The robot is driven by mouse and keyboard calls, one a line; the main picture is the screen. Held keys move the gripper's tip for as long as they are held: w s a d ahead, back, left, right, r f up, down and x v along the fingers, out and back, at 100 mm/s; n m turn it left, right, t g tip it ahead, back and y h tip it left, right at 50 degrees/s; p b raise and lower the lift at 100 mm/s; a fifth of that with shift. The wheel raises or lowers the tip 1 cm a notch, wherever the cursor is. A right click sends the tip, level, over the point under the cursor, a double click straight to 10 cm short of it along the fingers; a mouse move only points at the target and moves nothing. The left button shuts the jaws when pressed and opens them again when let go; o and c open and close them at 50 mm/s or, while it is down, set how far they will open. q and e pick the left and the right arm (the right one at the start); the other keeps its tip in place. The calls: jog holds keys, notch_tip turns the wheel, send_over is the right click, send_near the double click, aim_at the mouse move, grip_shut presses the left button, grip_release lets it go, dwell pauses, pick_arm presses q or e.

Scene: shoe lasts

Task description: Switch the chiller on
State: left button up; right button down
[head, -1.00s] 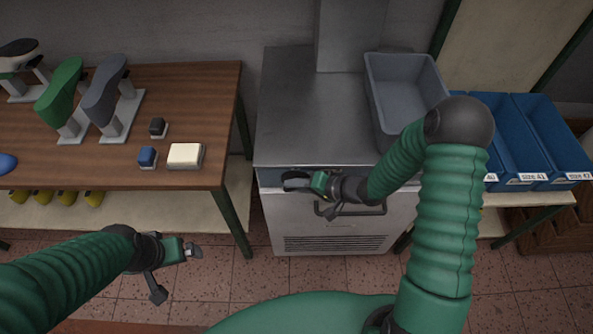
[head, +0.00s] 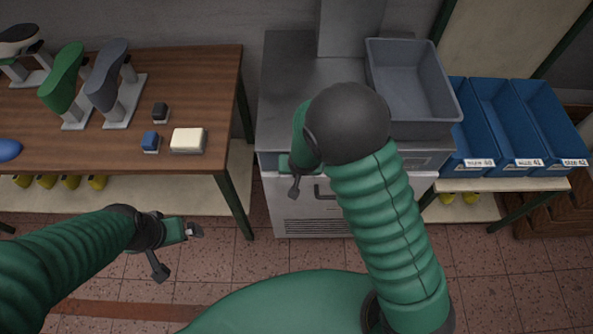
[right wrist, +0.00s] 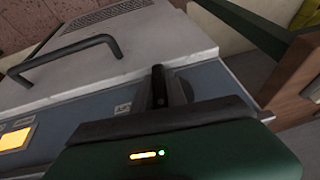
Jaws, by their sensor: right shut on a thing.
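The chiller (head: 290,105) is a steel cabinet with a vented front, in the middle of the head view. In the right wrist view its blue-grey front panel (right wrist: 75,115) carries a glowing orange display (right wrist: 15,139). My right gripper (right wrist: 168,92) is at this panel, shut on a small dark knob-like part that its fingers mostly hide; I cannot tell how it is turned. In the head view my right arm covers most of this gripper. My left gripper (head: 194,230) hangs over the floor, away from the chiller; its jaw opening is too small to read.
A grey bin (head: 413,85) sits on the chiller's right side. A wooden table (head: 60,130) with shoe lasts and small blocks stands left. Blue bins (head: 505,125) stand right. The chiller's dark bar handle (right wrist: 65,58) projects near my right gripper. Floor is clear below.

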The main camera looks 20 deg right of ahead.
jog(key=shift+s+f+h, duration=0.15)
jog(key=shift+h, duration=0.35)
jog(key=c, duration=1.6)
grip_release()
jog(key=shift+o, duration=1.3)
jog(key=shift+w, duration=0.2)
